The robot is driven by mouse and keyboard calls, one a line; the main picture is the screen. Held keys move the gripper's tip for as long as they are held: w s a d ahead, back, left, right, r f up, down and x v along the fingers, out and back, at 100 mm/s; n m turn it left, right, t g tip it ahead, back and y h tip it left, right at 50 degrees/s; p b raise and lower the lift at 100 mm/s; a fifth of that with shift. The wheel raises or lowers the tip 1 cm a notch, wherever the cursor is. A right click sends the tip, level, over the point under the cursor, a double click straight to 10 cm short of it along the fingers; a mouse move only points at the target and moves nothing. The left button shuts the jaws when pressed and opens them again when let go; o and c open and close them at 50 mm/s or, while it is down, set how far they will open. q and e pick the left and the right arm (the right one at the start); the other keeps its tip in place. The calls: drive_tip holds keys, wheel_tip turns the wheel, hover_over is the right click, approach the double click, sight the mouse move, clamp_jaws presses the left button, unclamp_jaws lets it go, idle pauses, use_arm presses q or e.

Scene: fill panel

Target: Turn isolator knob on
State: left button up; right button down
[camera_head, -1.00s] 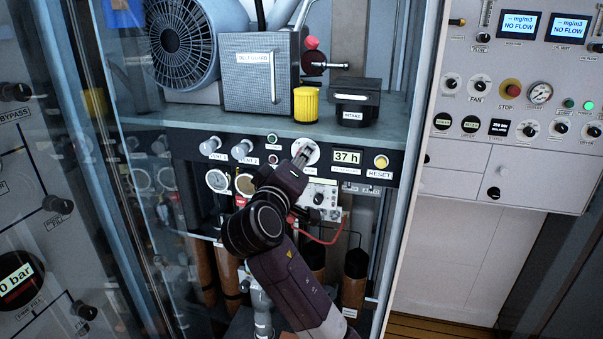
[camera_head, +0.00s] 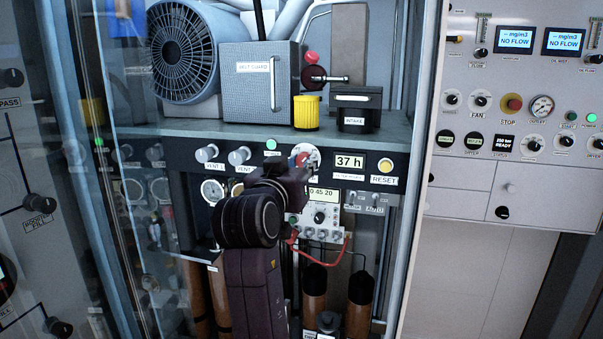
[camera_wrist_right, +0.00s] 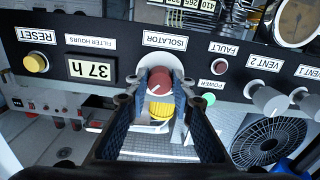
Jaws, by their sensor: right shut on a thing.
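The isolator knob is a round red knob (camera_wrist_right: 159,82) on a white round plate (camera_wrist_right: 176,62), under the ISOLATOR label in the wrist view, which is upside down. In the head view the knob (camera_head: 301,159) shows only in part, beside the gripper. My right gripper (camera_wrist_right: 160,84) has its two fingers on either side of the knob and is shut on it. It also shows in the head view (camera_head: 305,167), at the panel, with its wrist hiding part of the panel below. The POWER lamp (camera_wrist_right: 208,99) is green. The FAULT lamp (camera_wrist_right: 218,66) is dark red. My left gripper is not in view.
The 37 h display (camera_head: 349,161) and yellow RESET button (camera_head: 385,165) sit right of the knob. Two vent knobs (camera_head: 239,155) are to its left. A shelf (camera_head: 190,128) with machinery juts out above. Red cable (camera_head: 330,246) hangs below. Glass door stands at left.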

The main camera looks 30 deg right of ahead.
drive_tip(key=shift+f+m+b, duration=0.1)
drive_tip(key=shift+m+b, duration=0.2)
drive_tip(key=shift+m, duration=0.2)
drive_tip(key=c, duration=1.7)
unclamp_jaws()
drive_tip(key=shift+o, duration=0.2)
drive_tip(key=shift+r, duration=0.2)
wheel_tip(320, 180, up, 10)
drive_tip(key=shift+a+f, duration=0.1)
